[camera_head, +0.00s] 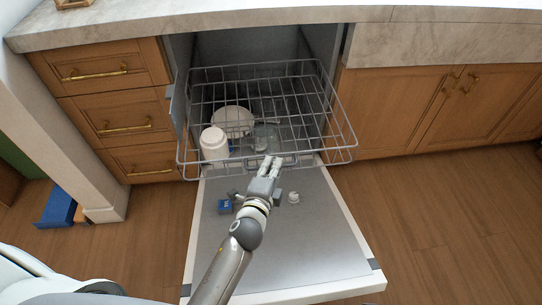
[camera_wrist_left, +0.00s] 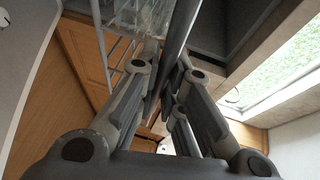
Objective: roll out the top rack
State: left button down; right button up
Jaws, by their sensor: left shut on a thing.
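The top rack (camera_head: 267,104) is a grey wire basket and sticks out of the dishwasher over the lowered door. My left gripper (camera_head: 271,162) is at the middle of the rack's front edge and is shut on its front wire. In the left wrist view the fingers (camera_wrist_left: 170,85) close around a dark grey bar of the rack (camera_wrist_left: 180,35). My right gripper is in neither view.
The dishwasher door (camera_head: 300,245) lies open under the rack. A white cup (camera_head: 214,144), a pale bowl (camera_head: 233,121) and a clear glass (camera_head: 266,137) show through the wires. Drawers (camera_head: 110,122) stand left, cabinets (camera_head: 400,108) right. The wooden floor (camera_head: 450,220) at right is clear.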

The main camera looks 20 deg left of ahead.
pick_arm(q)
jog(key=shift+s+d+f, duration=0.1)
jog(key=shift+s+d, duration=0.1)
jog(key=shift+s, duration=0.3)
jog(key=c, duration=1.5)
grip_release()
jog(key=shift+c, duration=0.2)
jog(key=s+r, duration=0.1)
jog(key=s, duration=0.6)
jog(key=shift+s+r, duration=0.15)
jog(key=shift+r, duration=0.1)
